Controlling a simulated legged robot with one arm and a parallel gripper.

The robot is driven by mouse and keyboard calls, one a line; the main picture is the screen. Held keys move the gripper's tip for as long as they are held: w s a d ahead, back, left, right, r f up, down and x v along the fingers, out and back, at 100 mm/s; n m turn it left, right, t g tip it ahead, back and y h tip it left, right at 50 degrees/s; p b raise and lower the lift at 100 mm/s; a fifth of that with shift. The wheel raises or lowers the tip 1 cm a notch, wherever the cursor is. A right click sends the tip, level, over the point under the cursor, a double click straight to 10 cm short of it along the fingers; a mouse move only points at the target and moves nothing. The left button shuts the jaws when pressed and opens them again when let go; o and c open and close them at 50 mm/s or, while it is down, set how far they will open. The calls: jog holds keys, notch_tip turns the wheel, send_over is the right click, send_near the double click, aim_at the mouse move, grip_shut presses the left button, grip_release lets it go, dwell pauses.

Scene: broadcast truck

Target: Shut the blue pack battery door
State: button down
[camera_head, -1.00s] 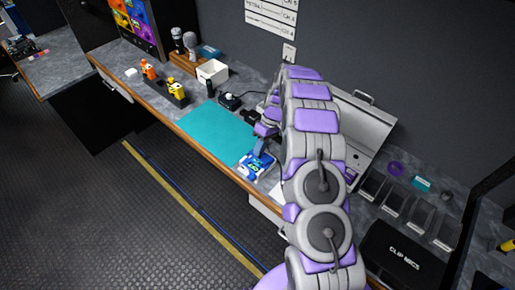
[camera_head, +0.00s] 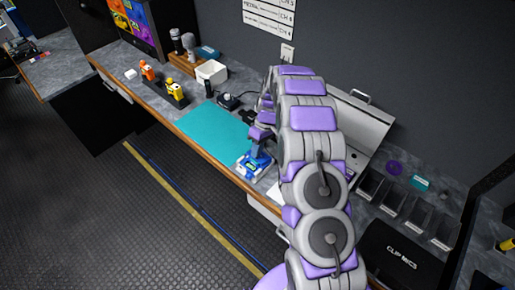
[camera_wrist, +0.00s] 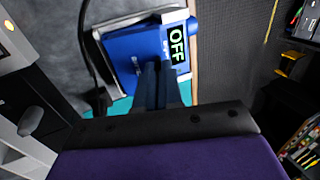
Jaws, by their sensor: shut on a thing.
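The blue pack (camera_head: 253,166) lies on the grey counter beside the front edge of the teal mat. In the wrist view the blue pack (camera_wrist: 128,52) shows a dark screen reading OFF (camera_wrist: 176,43) at its right end. My gripper (camera_head: 258,150) points down onto the pack. In the wrist view its two fingers (camera_wrist: 157,80) are close together against the pack, shut on part of it. The fingers cover that spot, so I cannot tell the battery door's outline or how far it stands open.
The teal mat (camera_head: 212,130) is mostly bare.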

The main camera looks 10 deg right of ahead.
jog(key=shift+s+a+f+t+h, duration=0.25)
jog(key=shift+a+f+t+h, duration=0.1)
jog(key=shift+t+h, duration=0.35)
jog(key=shift+s+a+f+t+h+p, duration=0.2)
jog(key=shift+f+t+h, duration=0.1)
jog(key=shift+h, duration=0.2)
jog(key=shift+s+a+f+t+h+p, duration=0.1)
jog(key=shift+f+t+h+p, duration=0.15)
jog(key=shift+h, duration=0.25)
jog(key=c, duration=1.4)
grip_release()
jog(key=shift+w+f, duration=0.15)
jog(key=shift+w, duration=0.05)
jog(key=shift+o, duration=0.6)
jog(key=shift+s, duration=0.1)
notch_tip(320, 180, up, 18)
jog(key=p, duration=0.1)
jog(key=shift+a+f, duration=0.2)
